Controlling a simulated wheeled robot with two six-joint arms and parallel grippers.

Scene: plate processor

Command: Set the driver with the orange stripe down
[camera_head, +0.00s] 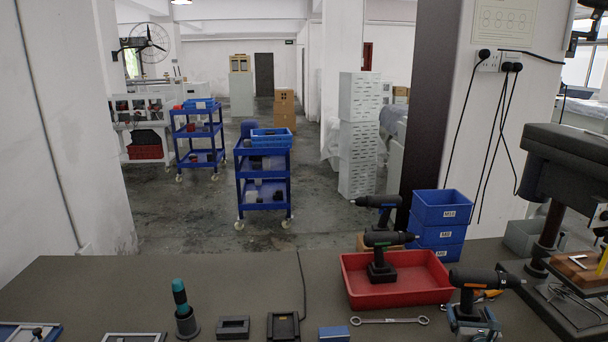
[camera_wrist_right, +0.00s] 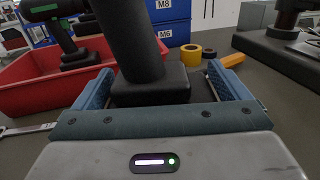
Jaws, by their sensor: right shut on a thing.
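My right gripper (camera_head: 474,320) is shut on a dark power driver (camera_head: 472,285) at the right front of the bench. In the right wrist view the handle and wide base of this driver (camera_wrist_right: 140,60) stand upright between the blue fingers (camera_wrist_right: 160,95). A driver with a green mark (camera_head: 383,254) stands in the red tray (camera_head: 400,292). Another dark driver (camera_head: 377,203) shows behind it. My left gripper is not in view.
Left of the held driver a wrench (camera_head: 390,321) lies before the red tray. Blue bins (camera_head: 438,215) stand behind. A black stand (camera_head: 545,235) is at the right. Yellow tape (camera_wrist_right: 190,53) lies beyond the gripper. A black holder (camera_head: 283,326) and a screwdriver (camera_head: 182,305) are further left.

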